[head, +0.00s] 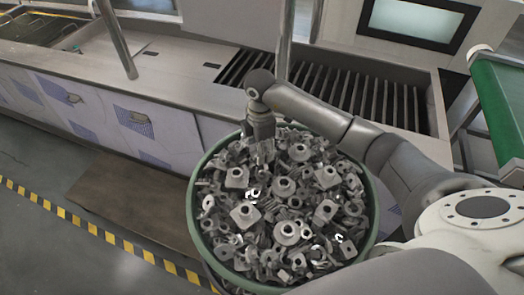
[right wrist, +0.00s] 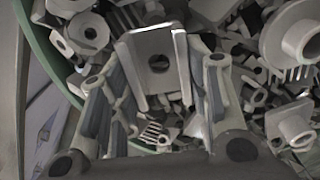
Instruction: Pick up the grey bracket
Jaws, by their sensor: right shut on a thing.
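My right gripper (head: 262,136) reaches down at the back left rim of a round green bin full of grey metal parts. In the right wrist view its two fingers are on either side of a grey bracket (right wrist: 158,62), a flat plate with a round hole and raised edges. The gripper is shut on this bracket. Other parts lie close behind and around it. In the head view the bracket is hard to tell from the heap. My left gripper is not in view.
The green bin (head: 194,222) holds many loose brackets, flanged rings and small pieces. Behind it stands a long metal tank with a slatted opening (head: 350,92) and upright posts (head: 118,42). A green conveyor belt (head: 500,105) is at the right. The floor at the left is clear.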

